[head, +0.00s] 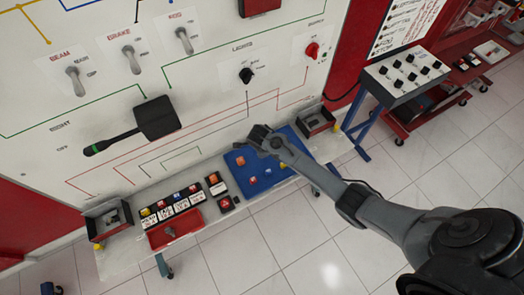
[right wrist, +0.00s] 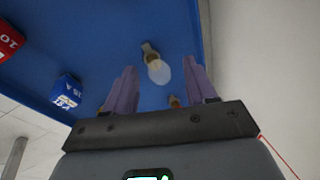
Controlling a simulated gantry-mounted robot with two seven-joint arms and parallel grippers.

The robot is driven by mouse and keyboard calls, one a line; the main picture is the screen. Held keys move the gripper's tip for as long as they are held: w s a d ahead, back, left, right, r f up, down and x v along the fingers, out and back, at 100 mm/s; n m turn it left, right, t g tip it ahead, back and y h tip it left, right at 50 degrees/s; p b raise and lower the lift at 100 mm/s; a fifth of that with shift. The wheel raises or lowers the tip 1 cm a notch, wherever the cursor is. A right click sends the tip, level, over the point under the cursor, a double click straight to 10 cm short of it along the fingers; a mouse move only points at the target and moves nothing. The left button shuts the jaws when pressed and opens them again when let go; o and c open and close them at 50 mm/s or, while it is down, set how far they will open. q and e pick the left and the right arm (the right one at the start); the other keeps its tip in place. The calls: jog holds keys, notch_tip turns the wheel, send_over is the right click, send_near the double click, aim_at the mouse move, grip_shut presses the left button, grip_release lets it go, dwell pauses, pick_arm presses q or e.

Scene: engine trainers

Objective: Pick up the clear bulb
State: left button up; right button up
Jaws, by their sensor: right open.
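The clear bulb (right wrist: 160,71) lies on the blue mat (right wrist: 105,40), its glass pale and its base brass-coloured. In the right wrist view it shows between the two fingers of my right gripper (right wrist: 160,68), which is open and empty. Whether the fingers are level with the bulb or still above it I cannot tell. A second, smaller-looking bulb (right wrist: 174,101) shows lower down between the fingers, partly hidden by the gripper body. In the head view my right gripper (head: 262,140) is over the blue mat (head: 240,184) and hides the bulbs. My left gripper is not in view.
A fuse row (head: 172,204), a red box (head: 175,231) and a dark tray (head: 108,219) are to the left. The upright wiring panel (head: 215,110) stands close behind.

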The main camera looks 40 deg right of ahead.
grip_shut()
dwell(0.3)
